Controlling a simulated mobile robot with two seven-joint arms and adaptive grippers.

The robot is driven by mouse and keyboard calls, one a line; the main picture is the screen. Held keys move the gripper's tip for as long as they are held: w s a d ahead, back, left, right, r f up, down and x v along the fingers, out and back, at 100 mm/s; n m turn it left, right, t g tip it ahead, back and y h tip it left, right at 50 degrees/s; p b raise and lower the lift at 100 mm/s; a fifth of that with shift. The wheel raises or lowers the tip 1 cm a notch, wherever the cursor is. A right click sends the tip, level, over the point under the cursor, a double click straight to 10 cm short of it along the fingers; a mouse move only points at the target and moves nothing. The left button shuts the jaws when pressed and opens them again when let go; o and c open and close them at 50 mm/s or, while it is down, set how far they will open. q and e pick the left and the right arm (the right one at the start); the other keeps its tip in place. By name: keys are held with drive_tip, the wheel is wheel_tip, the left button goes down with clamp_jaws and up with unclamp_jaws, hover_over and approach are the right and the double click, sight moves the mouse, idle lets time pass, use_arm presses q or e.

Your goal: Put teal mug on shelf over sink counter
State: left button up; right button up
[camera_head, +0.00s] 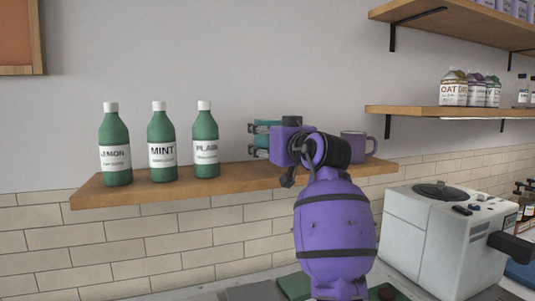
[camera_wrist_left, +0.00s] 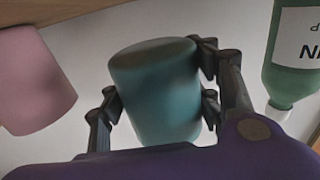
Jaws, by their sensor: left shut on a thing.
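The teal mug (camera_wrist_left: 160,90) is between the fingers of my left gripper (camera_wrist_left: 158,98), which is shut on it, in the left wrist view. In the head view, my left gripper (camera_head: 265,139) is at the wooden wall shelf (camera_head: 240,178), between the green bottles and a purple mug. A little of the teal mug (camera_head: 262,141) shows there between the fingers. My wrist hides part of the shelf, and I cannot tell whether the mug touches it. My right gripper is not in view.
Green bottles labelled LEMON (camera_head: 115,155), MINT (camera_head: 162,155) and PLAIN (camera_head: 206,152) stand on the shelf's left part. A purple mug (camera_head: 360,146) stands near its right end. A white machine (camera_head: 420,235) is below right. Higher shelves (camera_head: 425,110) with cartons are at upper right.

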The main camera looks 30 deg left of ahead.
use_arm(q)
drive_tip(key=shift+w+a+f, duration=0.2)
drive_tip(key=shift+w+f, duration=0.1)
drive_tip(key=shift+f, duration=0.05)
drive_tip(key=shift+w+f, duration=0.15)
drive_tip(key=shift+f, duration=1.5)
drive_tip(key=shift+f, duration=0.15)
drive_tip(key=o, duration=1.5)
drive_tip(key=shift+o, duration=0.5)
